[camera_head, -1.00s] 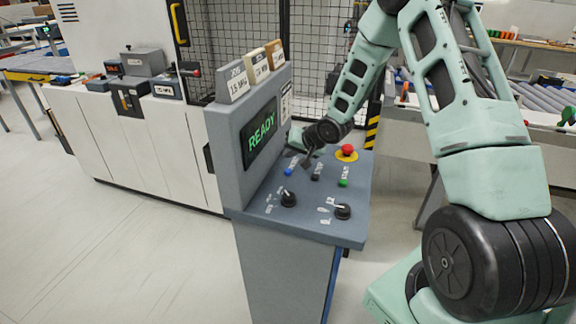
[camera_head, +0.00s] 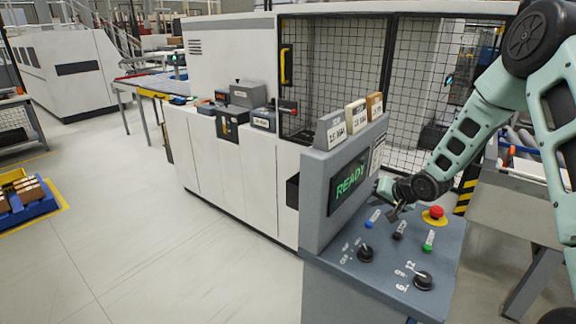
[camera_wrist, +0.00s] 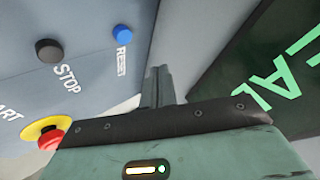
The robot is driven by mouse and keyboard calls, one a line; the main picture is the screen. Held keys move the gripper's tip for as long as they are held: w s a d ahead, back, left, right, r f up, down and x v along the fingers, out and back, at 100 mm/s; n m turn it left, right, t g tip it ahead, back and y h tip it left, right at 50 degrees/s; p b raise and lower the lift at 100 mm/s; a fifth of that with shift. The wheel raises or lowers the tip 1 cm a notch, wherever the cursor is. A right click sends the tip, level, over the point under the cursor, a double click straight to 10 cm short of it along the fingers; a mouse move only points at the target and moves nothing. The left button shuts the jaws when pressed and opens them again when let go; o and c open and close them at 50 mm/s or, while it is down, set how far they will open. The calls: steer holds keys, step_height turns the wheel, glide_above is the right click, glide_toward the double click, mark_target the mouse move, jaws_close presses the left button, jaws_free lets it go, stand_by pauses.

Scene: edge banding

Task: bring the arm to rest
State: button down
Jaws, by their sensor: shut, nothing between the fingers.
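My gripper (camera_head: 396,210) is over the back of the grey control console (camera_head: 335,285), close to the black READY screen (camera_head: 350,182). In the wrist view its narrow fingers (camera_wrist: 158,85) are together with nothing between them, pointing at the gap between the panel and the screen. My arm reaches in from the right side of the head view. It passes above the console's right side. Contact between the fingers and the panel cannot be told.
The panel carries a blue RESET button (camera_wrist: 122,35), a black STOP button (camera_wrist: 48,50), a green button (camera_head: 428,246), a red emergency stop (camera_head: 436,212) and two black knobs. A mesh-fronted white machine (camera_head: 225,165) stands behind.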

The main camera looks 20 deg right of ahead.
steer(key=s+a+r+n+g+h, duration=0.15)
steer(key=s+a+r, duration=0.25)
steer(key=s, duration=0.4)
steer(key=s+a+r+n+g, duration=0.3)
steer(key=s+r, duration=0.1)
steer(key=s, duration=0.5)
steer(key=s+a+r+n+g+h, duration=0.15)
steer(key=s+a+r, duration=0.25)
steer(key=s, duration=0.4)
steer(key=s+a+f+n+g+b, duration=0.1)
steer(key=s+a+f+n+b, duration=0.1)
steer(key=a, duration=0.4)
steer(key=s+a+f+n+g+y+b, duration=0.1)
steer(key=s+a+f+n+b, duration=0.2)
steer(key=s+a+f+b, duration=0.1)
steer(key=s+a+f+n+g+b, duration=0.1)
steer(key=s+a+f+n+b, duration=0.1)
steer(key=s+a+b, duration=0.3)
steer(key=s+a+n, duration=0.1)
steer(key=s+a, duration=0.1)
steer(key=a, duration=0.1)
steer(key=shift+f, duration=0.4)
